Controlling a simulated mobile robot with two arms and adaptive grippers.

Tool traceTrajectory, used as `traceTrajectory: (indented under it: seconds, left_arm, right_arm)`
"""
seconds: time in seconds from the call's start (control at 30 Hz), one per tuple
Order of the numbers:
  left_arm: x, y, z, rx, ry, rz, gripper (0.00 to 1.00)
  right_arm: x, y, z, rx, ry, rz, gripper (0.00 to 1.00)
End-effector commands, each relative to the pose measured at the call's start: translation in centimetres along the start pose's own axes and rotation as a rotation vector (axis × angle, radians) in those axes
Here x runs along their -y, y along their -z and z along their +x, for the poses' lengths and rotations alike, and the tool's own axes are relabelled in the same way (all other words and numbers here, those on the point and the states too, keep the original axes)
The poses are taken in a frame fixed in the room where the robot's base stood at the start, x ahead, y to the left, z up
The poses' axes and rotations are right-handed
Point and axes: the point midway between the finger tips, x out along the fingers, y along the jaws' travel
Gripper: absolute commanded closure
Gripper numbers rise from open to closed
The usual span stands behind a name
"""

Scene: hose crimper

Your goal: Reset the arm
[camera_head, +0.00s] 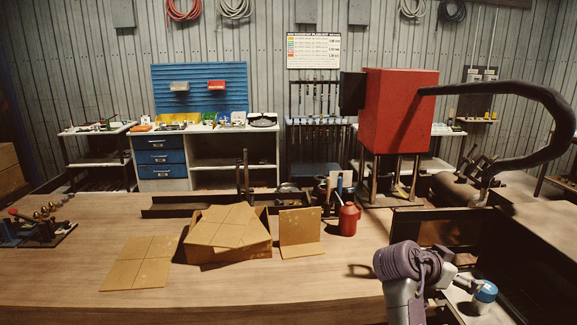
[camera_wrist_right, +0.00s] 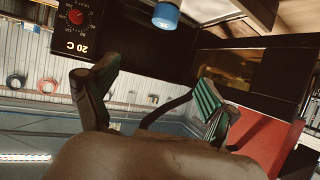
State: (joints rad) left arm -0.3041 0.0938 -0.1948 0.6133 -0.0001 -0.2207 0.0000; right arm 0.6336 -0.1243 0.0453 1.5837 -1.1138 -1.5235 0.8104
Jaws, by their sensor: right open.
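My right arm (camera_head: 405,262), purple and light grey, reaches up from the bottom right of the head view, beside the table's front right edge. Its gripper's fingertips cannot be made out there. In the right wrist view, my right gripper (camera_wrist_right: 155,102) has its two dark, green-padded fingers spread wide apart, with nothing seen between them. A dark panel with a red dial (camera_wrist_right: 76,17) and the marking "20 C" shows beyond the left finger, upside down. My left arm and gripper are not in view.
A red machine (camera_head: 400,110) with a thick black hose (camera_head: 525,88) stands behind. A blue-capped item (camera_head: 484,291) sits right of my arm. The table's front is clear.

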Motion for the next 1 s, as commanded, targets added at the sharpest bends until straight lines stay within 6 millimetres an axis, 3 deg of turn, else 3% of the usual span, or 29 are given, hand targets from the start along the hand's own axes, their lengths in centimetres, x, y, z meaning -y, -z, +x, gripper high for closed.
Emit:
traceTrajectory:
  seconds: [0.13, 0.47, 0.77, 0.87, 1.0]
  left_arm:
    - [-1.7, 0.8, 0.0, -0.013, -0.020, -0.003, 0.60]
    - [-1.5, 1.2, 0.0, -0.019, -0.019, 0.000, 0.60]
    - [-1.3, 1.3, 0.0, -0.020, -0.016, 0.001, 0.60]
    - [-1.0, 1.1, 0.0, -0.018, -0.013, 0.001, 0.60]
    - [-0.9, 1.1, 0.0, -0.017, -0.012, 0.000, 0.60]
  right_arm:
    - [-0.5, -1.3, 0.3, 0.017, 0.009, -0.026, 0.14]
    - [-2.8, -6.8, 1.2, 0.101, 0.071, -0.155, 0.14]
    - [-7.5, -15.7, 0.8, 0.241, 0.207, -0.388, 0.14]
    - [-10.4, -19.9, -0.4, 0.313, 0.295, -0.514, 0.14]
    - [-14.9, -25.2, -3.5, 0.418, 0.451, -0.700, 0.14]
